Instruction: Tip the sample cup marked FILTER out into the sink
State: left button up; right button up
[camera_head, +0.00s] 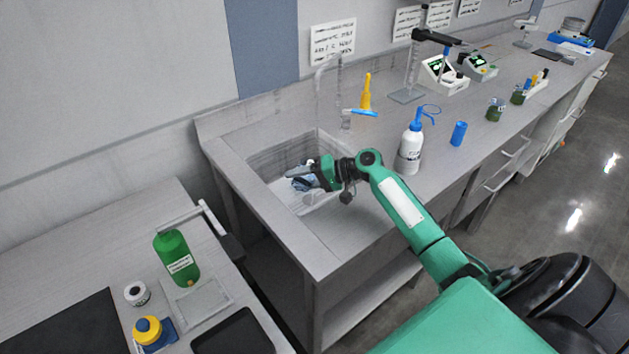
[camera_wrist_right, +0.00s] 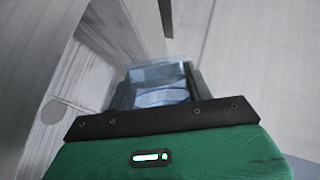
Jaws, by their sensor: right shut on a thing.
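My right gripper (camera_head: 308,178) is over the sink (camera_head: 320,205), inside its rim in the head view. It is shut on a clear bluish cup (camera_wrist_right: 158,82), which shows between the fingers in the right wrist view. In the head view the cup (camera_head: 303,184) is small and partly hidden by the gripper. It seems tilted, but its contents and any FILTER marking cannot be made out. My left gripper is not in view.
A tall faucet (camera_head: 343,90) stands behind the sink. A white wash bottle (camera_head: 411,150) and a blue cup (camera_head: 458,133) stand right of it on the counter. A green bottle (camera_head: 177,258) stands on the lower bench at left.

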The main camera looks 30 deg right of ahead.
dwell(0.5)
jog(key=shift+w+d+r+m+y, duration=0.4)
jog(key=shift+d+m+y, duration=0.15)
jog(key=shift+m, duration=0.25)
dwell(0.5)
jog(key=shift+d+f+m+y, duration=0.1)
jog(key=shift+f+m+y, duration=0.25)
jog(key=shift+m, duration=0.25)
dwell(0.8)
